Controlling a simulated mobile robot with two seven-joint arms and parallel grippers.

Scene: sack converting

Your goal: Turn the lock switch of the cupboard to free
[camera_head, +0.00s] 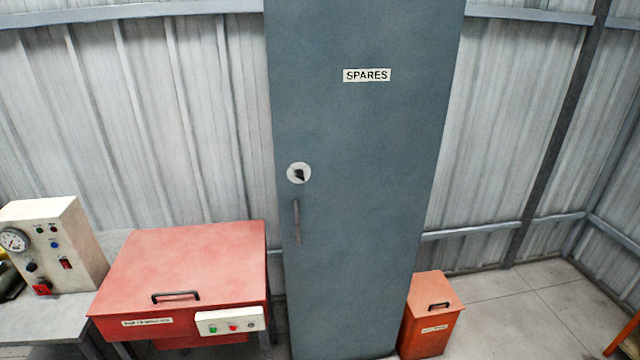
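The cupboard (370,220) is a tall blue-grey cabinet with a white "SPARES" label, standing against the corrugated wall in the middle of the head view. Its lock switch (299,174) is a small black knob on a round pale plate, near the left edge of the door. The knob looks tilted, but any markings on the plate are too small to read. A vertical bar handle (297,222) sits just below the switch. The door looks shut. Neither of my grippers is in view.
A red chest (190,262) with a black lid handle and a button panel (230,321) stands left of the cupboard. Further left, a control box (62,240) sits on a grey bench. A small red bin (431,315) stands at the cupboard's right.

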